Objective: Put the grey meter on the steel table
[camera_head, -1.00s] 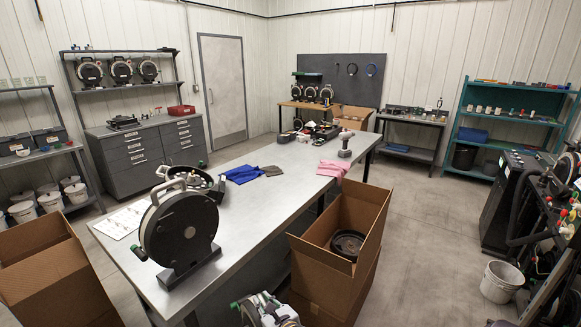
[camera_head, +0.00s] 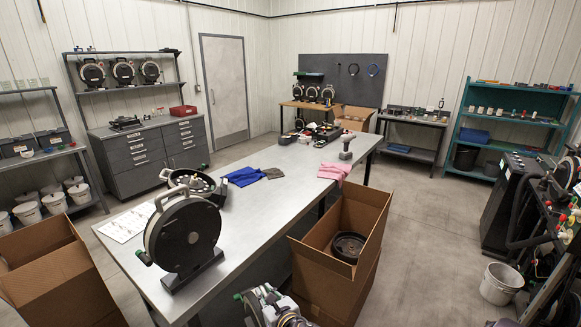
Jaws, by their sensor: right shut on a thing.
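My right gripper (camera_head: 275,301) shows at the bottom edge of the view, in front of the steel table (camera_head: 245,215). It is shut on a grey meter (camera_head: 254,309) with green knobs, held beside the table's near right edge. The picture cuts off the lower part of this meter, and the grip itself is hard to make out. Another meter (camera_head: 190,236), round and dark-faced with a light rim and a carrying handle, stands upright on the near left part of the table. My left gripper is not in view.
The table's near right part is bare.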

